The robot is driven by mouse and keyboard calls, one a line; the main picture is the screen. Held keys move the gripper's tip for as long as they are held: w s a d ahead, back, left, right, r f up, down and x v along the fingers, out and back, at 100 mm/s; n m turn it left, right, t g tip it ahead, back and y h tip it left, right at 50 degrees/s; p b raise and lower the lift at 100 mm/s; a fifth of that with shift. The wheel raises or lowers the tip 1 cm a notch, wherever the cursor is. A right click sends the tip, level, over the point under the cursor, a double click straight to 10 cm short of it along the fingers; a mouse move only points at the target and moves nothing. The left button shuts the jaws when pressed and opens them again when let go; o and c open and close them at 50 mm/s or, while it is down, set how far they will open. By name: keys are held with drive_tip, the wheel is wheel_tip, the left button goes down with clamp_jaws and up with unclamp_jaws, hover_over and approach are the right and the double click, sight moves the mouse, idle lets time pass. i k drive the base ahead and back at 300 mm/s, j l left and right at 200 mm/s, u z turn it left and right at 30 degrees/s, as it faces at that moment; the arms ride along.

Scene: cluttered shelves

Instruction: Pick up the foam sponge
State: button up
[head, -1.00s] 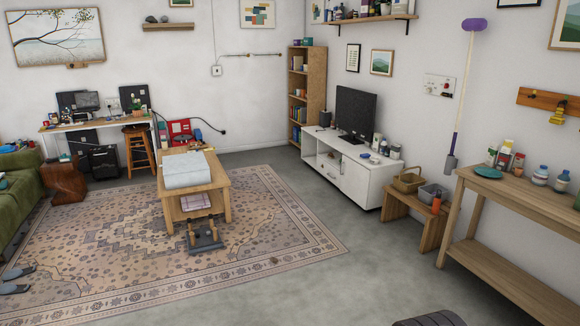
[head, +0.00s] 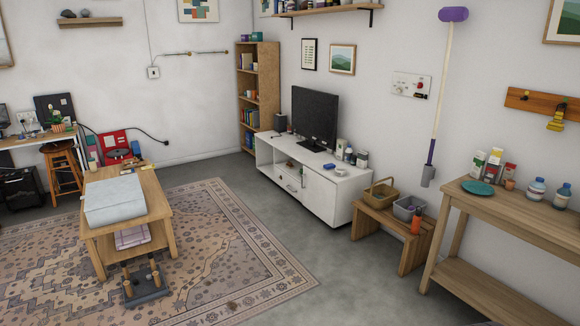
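I cannot make out a foam sponge for certain in the head view. Small items on the white TV cabinet (head: 327,198) and on the wooden side table (head: 535,212) are too small to identify as one. My gripper is not in view, so I cannot see what it holds.
A low wooden table (head: 158,204) with a grey-white box (head: 114,200) stands on the patterned rug (head: 215,255), a dark wood-pegged object (head: 146,286) before it. A bench (head: 405,235) carries a wicker basket (head: 379,193) and grey bin (head: 407,209). Grey floor (head: 345,275) is clear.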

sight(331, 166)
drive_tip(key=i, duration=4)
drive_tip(key=i+u, duration=0.15)
drive_tip(key=i, duration=0.35)
drive_tip(key=i+l+u, duration=0.15)
drive_tip(key=i, duration=0.35)
drive_tip(key=i+l+u, duration=0.15)
drive_tip(key=i, duration=0.35)
drive_tip(key=i+l+u, duration=0.95)
drive_tip(key=i+j, duration=0.05)
drive_tip(key=j, duration=0.05)
